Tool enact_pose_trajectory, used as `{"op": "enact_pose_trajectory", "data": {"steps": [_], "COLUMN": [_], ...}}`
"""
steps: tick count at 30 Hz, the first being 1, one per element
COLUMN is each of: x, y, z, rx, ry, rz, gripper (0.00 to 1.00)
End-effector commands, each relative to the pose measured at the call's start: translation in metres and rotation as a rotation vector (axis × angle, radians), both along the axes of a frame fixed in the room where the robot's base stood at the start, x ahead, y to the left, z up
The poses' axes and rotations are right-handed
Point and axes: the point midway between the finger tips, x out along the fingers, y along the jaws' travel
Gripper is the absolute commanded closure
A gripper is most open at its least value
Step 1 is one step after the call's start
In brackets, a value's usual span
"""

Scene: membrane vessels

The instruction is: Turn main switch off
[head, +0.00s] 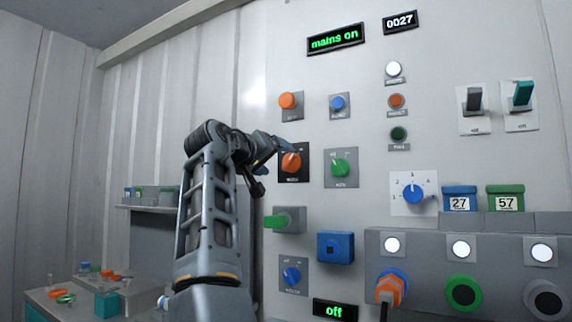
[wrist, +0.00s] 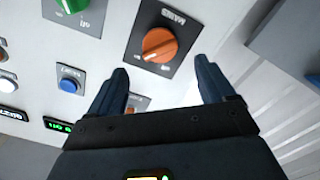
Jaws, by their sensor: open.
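The main switch is an orange rotary knob (head: 291,161) on a black plate, in the upper left part of the wall panel. It also shows in the wrist view (wrist: 159,45), where its plate reads "MAINS". A display (head: 336,38) above reads "mains on" in green. My gripper (head: 283,146) is at the panel, close to the knob. In the wrist view my gripper (wrist: 163,75) is open and empty, with its two fingers apart and the knob beyond and between them. I cannot tell whether a finger touches the knob.
A green knob (head: 340,168) sits just right of the main switch. An orange button (head: 288,101) and a blue button (head: 338,103) are above. A green-handled switch (head: 287,220) and a blue box (head: 336,247) are below. A side shelf (head: 150,208) stands left.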

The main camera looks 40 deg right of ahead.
Motion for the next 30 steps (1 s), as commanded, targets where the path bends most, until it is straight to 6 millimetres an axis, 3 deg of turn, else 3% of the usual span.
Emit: {"op": "enact_pose_trajectory", "data": {"steps": [12, 24, 30], "x": [0.019, 0.022, 0.022], "y": [-0.055, -0.062, -0.062], "z": [0.001, 0.000, 0.000], "rx": [-0.001, -0.002, -0.002], "ry": [-0.001, -0.001, -0.001], "rz": [0.000, 0.001, 0.001], "gripper": [0.17, 0.17, 0.37]}}
